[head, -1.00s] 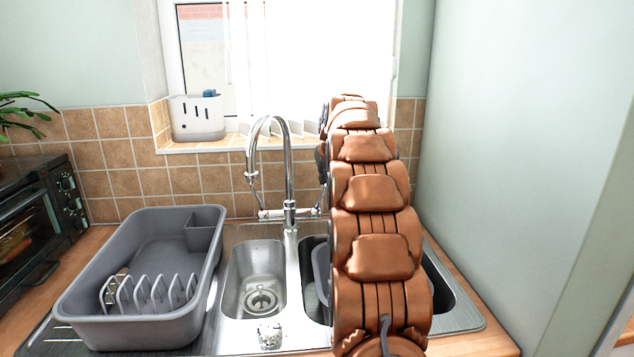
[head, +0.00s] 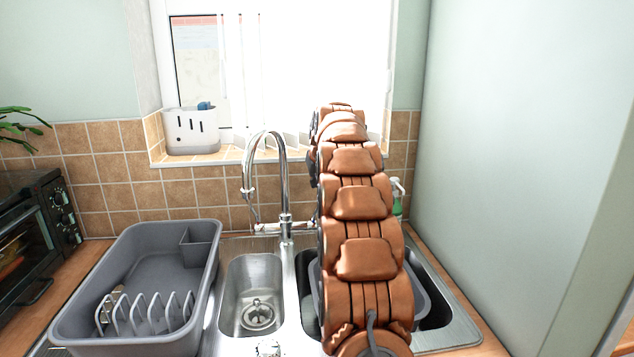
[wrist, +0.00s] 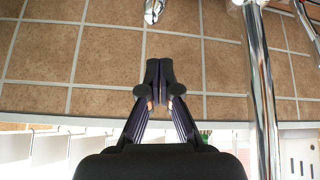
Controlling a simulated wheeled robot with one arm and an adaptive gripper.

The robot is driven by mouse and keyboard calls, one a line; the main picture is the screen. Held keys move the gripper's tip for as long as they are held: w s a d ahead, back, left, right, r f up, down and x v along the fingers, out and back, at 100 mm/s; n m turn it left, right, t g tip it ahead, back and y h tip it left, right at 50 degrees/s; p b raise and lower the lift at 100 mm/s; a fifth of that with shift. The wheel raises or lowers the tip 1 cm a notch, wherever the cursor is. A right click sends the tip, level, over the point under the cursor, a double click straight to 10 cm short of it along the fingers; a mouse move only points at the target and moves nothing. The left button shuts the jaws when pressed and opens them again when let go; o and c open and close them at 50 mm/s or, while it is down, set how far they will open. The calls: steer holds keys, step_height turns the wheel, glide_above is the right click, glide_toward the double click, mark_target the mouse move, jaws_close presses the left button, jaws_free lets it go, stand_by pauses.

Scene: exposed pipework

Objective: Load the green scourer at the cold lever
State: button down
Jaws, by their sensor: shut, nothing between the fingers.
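My gripper (wrist: 160,75) is shut and empty in front of the brown wall tiles in the wrist view. In the head view it is hidden behind my copper-coloured arm. The chrome tap (head: 285,190) stands behind the sink, with a lever at each side of its base, the left lever (head: 262,228) and the right lever (head: 305,226). In the wrist view the tap's pipe (wrist: 262,90) runs right of my gripper, and a chrome lever end (wrist: 153,10) shows beyond the fingertips, apart from them. I cannot make out the green scourer.
A green spray bottle (head: 397,205) stands behind my arm at the right. A grey dish rack (head: 80,300) lies left of the sink bowl (head: 250,290). A white caddy (head: 192,132) with something blue stands on the windowsill. An oven (head: 40,230) is far left.

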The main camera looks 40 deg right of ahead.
steer(key=b+v, duration=0.1)
steer(key=v, duration=0.8)
steer(key=shift+s+r, duration=0.3)
steer(key=shift+a, duration=0.15)
